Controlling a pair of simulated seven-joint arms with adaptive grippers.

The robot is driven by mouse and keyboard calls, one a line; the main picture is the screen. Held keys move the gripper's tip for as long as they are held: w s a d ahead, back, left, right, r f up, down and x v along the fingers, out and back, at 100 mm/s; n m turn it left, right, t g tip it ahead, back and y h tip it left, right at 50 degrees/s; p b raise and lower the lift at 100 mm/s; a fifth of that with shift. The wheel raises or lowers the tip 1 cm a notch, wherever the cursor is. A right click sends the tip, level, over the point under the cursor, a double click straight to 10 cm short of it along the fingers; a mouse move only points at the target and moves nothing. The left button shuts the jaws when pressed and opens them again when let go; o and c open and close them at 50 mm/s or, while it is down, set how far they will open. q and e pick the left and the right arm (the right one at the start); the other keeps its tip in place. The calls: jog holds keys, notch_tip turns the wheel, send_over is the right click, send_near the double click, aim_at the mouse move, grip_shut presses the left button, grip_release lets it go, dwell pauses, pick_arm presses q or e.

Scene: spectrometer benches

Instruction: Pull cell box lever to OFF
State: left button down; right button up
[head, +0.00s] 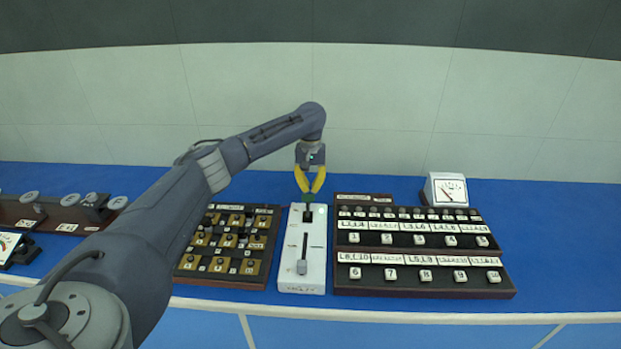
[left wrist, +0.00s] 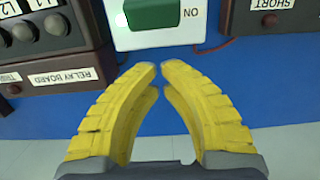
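A white box (head: 316,252) stands in the middle of the table, with a slot and a grey knob (head: 302,267) near its front end. I cannot read which label names the cell box. My left gripper (head: 309,191) is above the back end of the white box. Its yellow fingertips (left wrist: 161,66) are slightly apart, empty, and show no contact with the handle. My right gripper is not in view.
A dark board labelled "RELAY BOARD" (left wrist: 62,75) with several white keys stands right of the box in the head view (head: 420,240). A board with brass tiles (head: 225,262) stands close left. A white meter (head: 446,190) is behind right. Blue table (head: 560,240) is clear at far right.

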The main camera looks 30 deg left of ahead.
aim_at(308, 206)
pick_arm(q)
jog(key=shift+s+d+r, duration=0.35)
jog(key=shift+s, duration=0.3)
jog(key=shift+s+d+r, duration=0.3)
jog(key=shift+s+r, duration=0.05)
jog(key=shift+s, duration=0.25)
jog(key=shift+d, duration=0.1)
